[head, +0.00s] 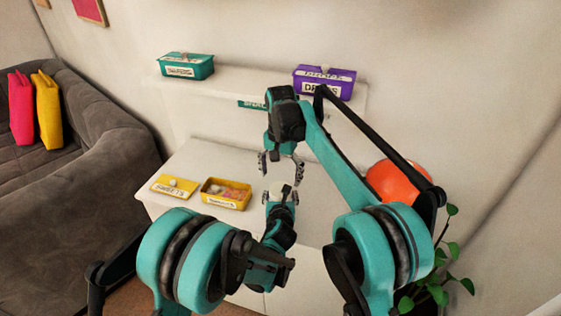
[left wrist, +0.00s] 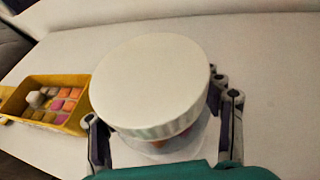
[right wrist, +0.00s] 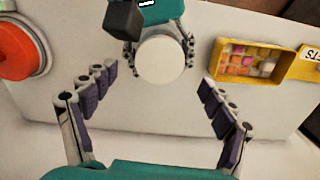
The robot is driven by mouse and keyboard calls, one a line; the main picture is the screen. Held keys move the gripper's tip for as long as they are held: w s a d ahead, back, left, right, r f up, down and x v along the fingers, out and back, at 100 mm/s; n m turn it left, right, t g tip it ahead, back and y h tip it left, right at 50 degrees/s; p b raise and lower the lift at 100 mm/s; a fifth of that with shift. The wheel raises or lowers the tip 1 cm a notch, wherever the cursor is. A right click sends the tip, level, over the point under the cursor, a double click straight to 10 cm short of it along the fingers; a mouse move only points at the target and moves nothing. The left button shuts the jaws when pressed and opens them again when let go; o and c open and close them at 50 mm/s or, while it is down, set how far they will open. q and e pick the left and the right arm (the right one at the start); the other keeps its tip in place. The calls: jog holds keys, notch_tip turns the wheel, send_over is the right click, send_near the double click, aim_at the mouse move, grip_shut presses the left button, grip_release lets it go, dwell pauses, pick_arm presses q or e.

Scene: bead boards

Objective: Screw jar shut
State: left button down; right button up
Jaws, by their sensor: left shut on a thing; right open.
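The jar's round white lid (left wrist: 150,80) fills the middle of the left wrist view and sits on top of the jar. The clear jar body (left wrist: 178,145) is mostly hidden beneath it; I cannot tell how tightly the lid sits. My left gripper (head: 281,197) is shut around the jar, one finger on each side. My right gripper (head: 281,168) hangs above it, open and empty, pointing down. In the right wrist view the lid (right wrist: 161,60) lies beyond and between the spread right fingers, apart from them.
A yellow box of sweets (head: 226,194) and its yellow lid (head: 174,187) lie on the white cabinet left of the jar. An orange-red round object (head: 396,182) is at the right. A teal box (head: 186,66) and a purple box (head: 324,82) stand on the shelf behind.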

notch_tip(320, 180, up, 7)
dwell(0.3)
jog(key=shift+r, duration=0.1)
pick_arm(q)
jog(key=shift+c, duration=1.2)
grip_release()
jog(key=v, duration=1.2)
